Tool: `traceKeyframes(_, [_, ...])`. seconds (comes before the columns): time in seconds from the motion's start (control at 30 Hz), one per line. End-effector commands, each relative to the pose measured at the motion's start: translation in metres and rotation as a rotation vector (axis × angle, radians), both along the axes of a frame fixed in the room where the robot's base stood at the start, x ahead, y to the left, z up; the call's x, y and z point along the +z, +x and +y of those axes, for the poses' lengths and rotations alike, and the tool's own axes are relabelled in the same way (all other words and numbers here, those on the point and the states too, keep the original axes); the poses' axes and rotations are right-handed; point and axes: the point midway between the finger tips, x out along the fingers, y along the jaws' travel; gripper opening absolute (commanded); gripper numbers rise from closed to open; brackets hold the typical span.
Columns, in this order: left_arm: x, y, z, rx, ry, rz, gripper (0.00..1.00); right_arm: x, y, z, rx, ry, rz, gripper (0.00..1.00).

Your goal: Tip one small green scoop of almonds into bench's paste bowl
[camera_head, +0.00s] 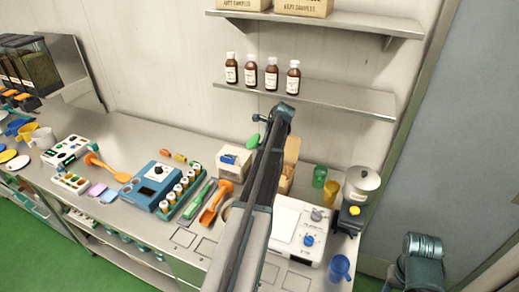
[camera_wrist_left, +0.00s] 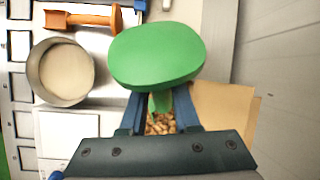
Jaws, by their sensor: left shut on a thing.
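The green scoop (camera_wrist_left: 157,55) is held in my left gripper (camera_wrist_left: 160,103), whose fingers are shut on its short handle. Its smooth green face fills the upper middle of the wrist view; no almonds show on it. In the head view the scoop (camera_head: 253,141) is a small green oval left of my arm, above the bench. Almonds (camera_wrist_left: 160,124) show below the gripper, beside a tan carton flap (camera_wrist_left: 222,105). The paste bowl (camera_wrist_left: 34,72), a round metal bowl of beige paste, stands left of the scoop; my arm mostly hides it in the head view.
An orange scoop (camera_head: 212,205) lies near the bowl. A white scale (camera_head: 298,232) stands right of my arm, with cups and a grinder (camera_head: 358,188) farther right. A blue device (camera_head: 156,186) stands left. A shelf with brown bottles (camera_head: 271,75) hangs above.

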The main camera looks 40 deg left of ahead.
Motion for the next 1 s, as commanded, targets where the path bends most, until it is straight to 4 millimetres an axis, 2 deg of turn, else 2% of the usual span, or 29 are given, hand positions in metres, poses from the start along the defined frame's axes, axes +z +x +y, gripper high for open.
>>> traceKeyframes(0.03, [-0.009,0.001,-0.001,-0.001,0.0,0.0,0.0,-0.009,0.0,0.0,0.0,0.0,0.0,0.5])
traceKeyframes(0.27, [-0.028,0.005,-0.006,-0.001,-0.001,0.0,0.0,-0.028,0.0,0.0,0.004,-0.001,0.0,0.5])
traceKeyframes(0.4, [-0.035,0.0,-0.002,0.003,-0.089,-0.065,0.0,-0.027,0.0,0.0,0.005,-0.001,0.0,0.5])
traceKeyframes(0.63, [-0.054,-0.005,0.006,0.004,-0.247,-0.177,0.0,-0.038,0.0,0.0,0.007,-0.002,0.0,0.5])
traceKeyframes(0.83, [-0.07,-0.01,0.015,0.004,-0.387,-0.275,0.0,-0.053,0.0,0.0,0.01,-0.002,0.0,0.5])
traceKeyframes(1.0, [-0.052,-0.015,0.021,0.003,-0.47,-0.335,0.0,-0.039,0.0,0.0,0.008,-0.002,0.0,0.5])
